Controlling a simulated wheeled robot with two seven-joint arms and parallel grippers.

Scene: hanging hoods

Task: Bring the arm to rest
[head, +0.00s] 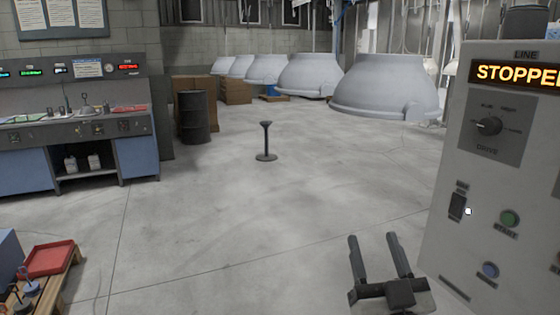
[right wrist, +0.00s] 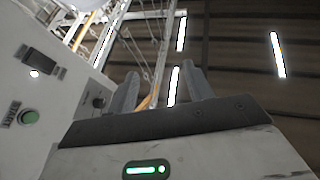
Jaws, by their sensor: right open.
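My right gripper (head: 380,252) shows at the bottom right of the head view. Its two dark fingers are apart, with nothing between them. It is over the floor, just left of the grey control panel (head: 481,175), with a visible gap to it. In the right wrist view, the same open fingers (right wrist: 160,88) point up past the ceiling lights, and the panel (right wrist: 62,110) is on the left. My left gripper is not in view.
The panel carries a lit STOPPED sign (head: 516,75), a drive knob (head: 489,126) and a green start button (head: 509,218). A red tray (head: 50,260) is at the lower left. A small black stand (head: 266,142) is mid-floor; large pale hoods (head: 388,86) are behind.

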